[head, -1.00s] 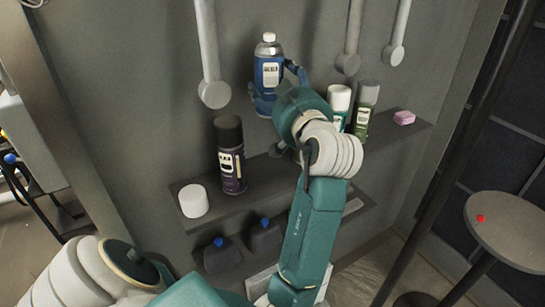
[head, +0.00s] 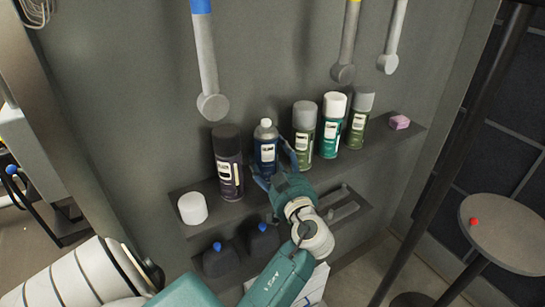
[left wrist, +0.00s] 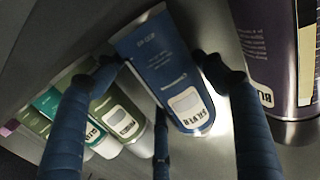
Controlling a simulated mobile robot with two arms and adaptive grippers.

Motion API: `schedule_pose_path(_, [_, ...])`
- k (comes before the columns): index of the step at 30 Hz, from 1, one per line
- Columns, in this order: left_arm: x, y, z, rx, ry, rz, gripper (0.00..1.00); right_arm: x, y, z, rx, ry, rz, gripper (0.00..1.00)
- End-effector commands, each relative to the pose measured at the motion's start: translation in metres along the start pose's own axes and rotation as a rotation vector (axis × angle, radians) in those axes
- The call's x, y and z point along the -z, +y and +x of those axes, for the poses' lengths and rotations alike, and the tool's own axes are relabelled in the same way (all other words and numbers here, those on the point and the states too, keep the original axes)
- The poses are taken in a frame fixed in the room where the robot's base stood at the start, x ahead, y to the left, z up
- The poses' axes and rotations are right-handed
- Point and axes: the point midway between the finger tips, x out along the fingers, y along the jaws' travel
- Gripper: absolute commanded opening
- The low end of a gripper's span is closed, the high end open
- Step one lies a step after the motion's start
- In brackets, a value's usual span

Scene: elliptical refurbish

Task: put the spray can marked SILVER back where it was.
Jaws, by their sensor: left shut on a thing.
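The SILVER spray can (head: 265,148) is blue with a pale cap and stands upright at the shelf, in the gap between a dark purple can (head: 228,160) and an olive can (head: 303,128). My left gripper (head: 272,168) is shut on it from the front. In the left wrist view, the SILVER label on the can (left wrist: 175,75) shows between the fingers of my left gripper (left wrist: 163,68). The can's base is hidden in the head view, so I cannot tell whether it touches the shelf. My right gripper is not in view.
The wall shelf (head: 235,210) also holds a white round tub (head: 192,208), a teal can (head: 332,125), a green can (head: 359,120) and a pink block (head: 399,122). Dark blue-capped bottles (head: 262,238) stand below. Grey rods hang above. A round table (head: 510,230) is at right.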

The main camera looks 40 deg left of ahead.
Motion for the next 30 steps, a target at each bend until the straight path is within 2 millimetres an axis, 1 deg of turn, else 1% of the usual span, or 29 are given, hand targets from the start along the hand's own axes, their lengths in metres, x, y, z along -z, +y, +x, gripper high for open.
schedule_pose_path(8, [-0.0012,0.0003,0.0000,-0.001,0.004,-0.002,0.23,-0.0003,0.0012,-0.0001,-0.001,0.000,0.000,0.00])
schedule_pose_path(13, [-0.0054,0.0004,0.0000,-0.001,0.003,-0.002,0.23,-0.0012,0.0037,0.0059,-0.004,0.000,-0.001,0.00])
schedule_pose_path(14, [-0.0055,0.0003,-0.0001,-0.001,0.000,-0.001,0.74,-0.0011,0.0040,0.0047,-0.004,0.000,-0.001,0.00])
schedule_pose_path(16, [-0.0049,0.0003,-0.0001,-0.001,0.000,-0.001,0.88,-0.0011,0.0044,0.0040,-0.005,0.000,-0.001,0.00])
schedule_pose_path(25, [-0.0043,0.0003,-0.0001,-0.001,0.000,-0.001,0.89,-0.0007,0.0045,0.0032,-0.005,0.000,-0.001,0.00])
schedule_pose_path(29, [0.0010,0.0002,0.0000,-0.001,0.000,0.000,0.89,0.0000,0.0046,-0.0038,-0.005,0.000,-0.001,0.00])
schedule_pose_path(30, [-0.0030,0.0007,0.0009,-0.001,0.000,-0.001,0.89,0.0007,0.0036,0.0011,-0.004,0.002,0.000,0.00])
